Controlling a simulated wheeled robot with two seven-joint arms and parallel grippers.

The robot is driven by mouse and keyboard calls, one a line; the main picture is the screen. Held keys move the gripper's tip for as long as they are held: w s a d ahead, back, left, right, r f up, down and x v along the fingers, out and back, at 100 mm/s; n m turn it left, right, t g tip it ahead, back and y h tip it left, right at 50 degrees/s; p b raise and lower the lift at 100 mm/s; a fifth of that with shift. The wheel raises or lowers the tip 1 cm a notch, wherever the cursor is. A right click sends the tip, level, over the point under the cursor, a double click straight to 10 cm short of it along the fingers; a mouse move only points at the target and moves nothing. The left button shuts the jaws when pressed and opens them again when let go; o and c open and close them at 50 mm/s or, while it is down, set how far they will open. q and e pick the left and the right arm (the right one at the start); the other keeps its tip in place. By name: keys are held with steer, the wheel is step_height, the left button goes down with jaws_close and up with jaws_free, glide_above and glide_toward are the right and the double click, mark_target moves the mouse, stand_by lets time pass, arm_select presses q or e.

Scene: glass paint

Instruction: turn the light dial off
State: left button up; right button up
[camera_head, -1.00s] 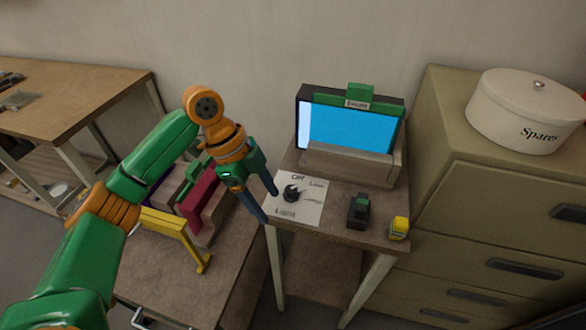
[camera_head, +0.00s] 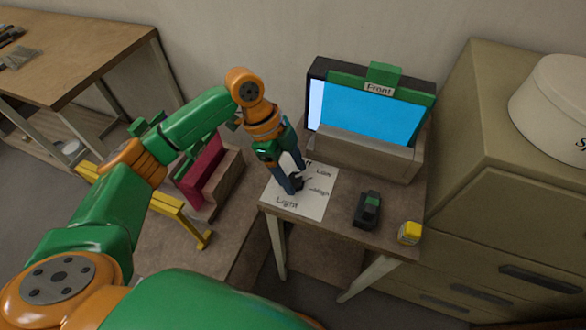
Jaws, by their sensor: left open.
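The black light dial (camera_head: 298,183) sits on a white label sheet (camera_head: 316,202) at the left front of the small table. The sheet reads Low, High and Light; the Off label is partly hidden by my gripper. My left gripper (camera_head: 294,179) is open and points down at the dial, with one finger at its near left side and the other behind it. I cannot tell whether the fingers touch the dial. Which mark the dial points to is too small and covered to tell. My right gripper is not in view.
A blue panel in a stand marked Front (camera_head: 366,110) stands behind the sheet. A black-green device (camera_head: 368,210) and a yellow block (camera_head: 409,232) lie to the right. Left are a rack with a red panel (camera_head: 203,170) and a yellow frame (camera_head: 180,207). A drawer cabinet (camera_head: 480,180) stands right.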

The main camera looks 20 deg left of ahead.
arm_select(q)
steer(key=shift+s, duration=0.1)
steer(key=c, duration=0.6)
jaws_close()
steer(key=shift+r+n+p, duration=0.25)
steer(key=shift+n+p, duration=0.05)
steer(key=shift+p, duration=0.4)
steer(key=n+t+p, duration=0.1)
steer(key=n+p, duration=0.2)
steer(key=p, duration=0.1)
steer(key=n+t+p, duration=0.1)
steer(key=n+p, duration=0.2)
steer(key=p, duration=0.2)
steer(key=shift+s+r+y, duration=0.15)
steer(key=shift+s+y, duration=0.05)
steer(key=shift+y, duration=0.1)
steer(key=n+t+p, duration=0.1)
steer(key=n+p, duration=0.1)
steer(key=p, duration=0.1)
steer(key=shift+d+f, duration=0.1)
steer(key=shift+f, duration=0.1)
steer(key=shift+f+n+y, duration=0.1)
steer(key=shift+n+y, duration=0.2)
